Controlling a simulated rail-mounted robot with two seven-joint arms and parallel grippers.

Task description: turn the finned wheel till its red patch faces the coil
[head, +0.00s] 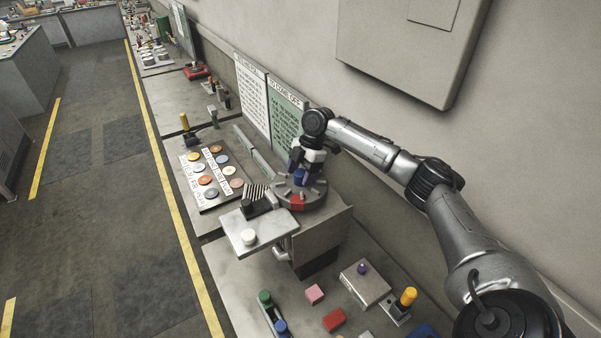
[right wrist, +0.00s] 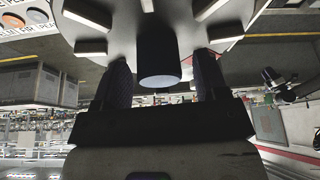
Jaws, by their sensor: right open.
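The finned wheel (head: 316,194) is a grey disc with raised fins, lying flat on a grey housing. Its red patch (head: 297,201) is on the rim, toward the bottom of the head view. The coil (head: 256,196), dark with light stripes, stands just left of the wheel; the patch points to one side of it. My right gripper (head: 303,168) is over the wheel's middle. In the right wrist view its open fingers (right wrist: 161,82) stand on either side of the dark hub (right wrist: 158,55), with gaps visible. The wheel (right wrist: 105,18) fills the top there. My left gripper is out of view.
A pale plate with a white knob (head: 248,237) juts out in front of the coil. A board of coloured discs (head: 207,193) lies to the left. Coloured blocks and a box with a purple knob (head: 364,283) lie below. The wall runs close behind the wheel.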

